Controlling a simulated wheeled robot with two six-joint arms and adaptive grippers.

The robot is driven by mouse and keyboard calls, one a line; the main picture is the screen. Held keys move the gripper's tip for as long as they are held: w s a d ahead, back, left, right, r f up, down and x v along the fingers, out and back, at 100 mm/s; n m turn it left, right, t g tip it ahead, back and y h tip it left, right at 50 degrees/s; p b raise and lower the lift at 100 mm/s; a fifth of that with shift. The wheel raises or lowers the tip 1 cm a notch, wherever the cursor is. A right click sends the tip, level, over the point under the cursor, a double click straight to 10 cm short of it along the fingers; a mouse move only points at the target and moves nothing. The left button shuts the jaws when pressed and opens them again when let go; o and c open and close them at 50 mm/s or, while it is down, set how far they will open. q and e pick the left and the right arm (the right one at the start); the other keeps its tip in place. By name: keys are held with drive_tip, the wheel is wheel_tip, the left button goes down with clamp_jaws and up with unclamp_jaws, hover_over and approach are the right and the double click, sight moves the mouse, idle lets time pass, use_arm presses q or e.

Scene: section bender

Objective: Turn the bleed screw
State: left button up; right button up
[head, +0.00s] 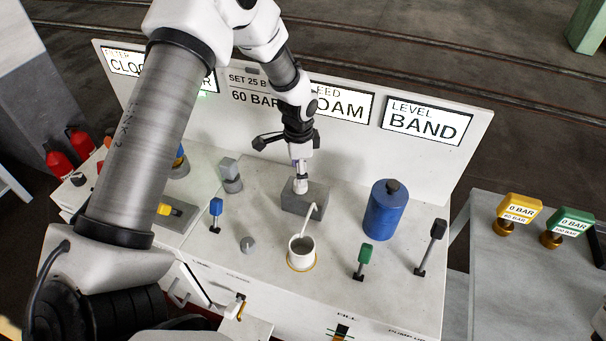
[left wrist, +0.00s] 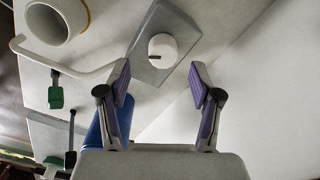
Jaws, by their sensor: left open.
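The bleed screw (head: 300,186) is a white round knob on a grey block (head: 312,203) in the middle of the bench. In the left wrist view the screw (left wrist: 163,47) shows a dark slot in its top. My left gripper (head: 299,167) points down above the screw in the head view. In the left wrist view its purple-padded fingers (left wrist: 161,72) are open and empty, with the screw just beyond the gap between the tips. They do not appear to touch it. A bent white tube runs from the block to a white cup (head: 301,252). My right gripper is not in view.
A blue cylinder (head: 385,211) stands right of the block. Blue, green (head: 363,260) and black (head: 432,246) levers rise from the bench (head: 330,285). A white sign panel (head: 340,140) stands behind. Yellow (head: 518,208) and green (head: 567,222) gauges are on a side table.

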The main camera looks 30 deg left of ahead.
use_arm(q)
drive_tip(key=shift+s+f, duration=0.45)
drive_tip(key=shift+f, duration=0.35)
drive_tip(key=f, duration=0.1)
drive_tip(key=w+f, duration=0.2)
drive_tip(key=shift+a+f+p, duration=0.1)
drive_tip(key=shift+f+p, duration=0.25)
drive_tip(key=shift+s+r, duration=0.35)
drive_tip(key=shift+s, duration=0.05)
drive_tip(key=c, duration=1.1)
drive_tip(key=shift+c, duration=0.3)
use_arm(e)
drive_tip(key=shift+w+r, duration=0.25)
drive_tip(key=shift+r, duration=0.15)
